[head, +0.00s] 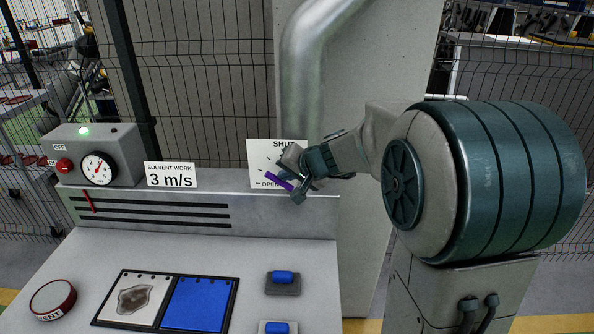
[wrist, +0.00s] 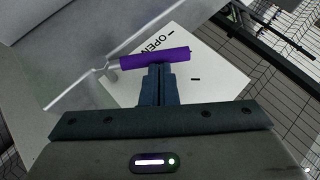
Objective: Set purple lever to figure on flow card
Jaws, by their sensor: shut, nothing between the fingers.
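The purple lever (head: 278,181) is in front of a white plate (head: 262,152) marked SHUT at the top and OPEN at the lower left. In the head view the lever slants down to the right. My gripper (head: 298,192) is at the lever and partly hides it and the plate. In the wrist view the purple lever (wrist: 155,58) lies across the tips of my shut fingers (wrist: 158,72), with nothing between them; I cannot tell whether they touch. The flow card (head: 171,175) reads "SOLVENT WORK 3 m/s". A round gauge (head: 98,168) has a red needle; its figures are too small to read.
A pipe (head: 298,80) rises behind the lever plate.

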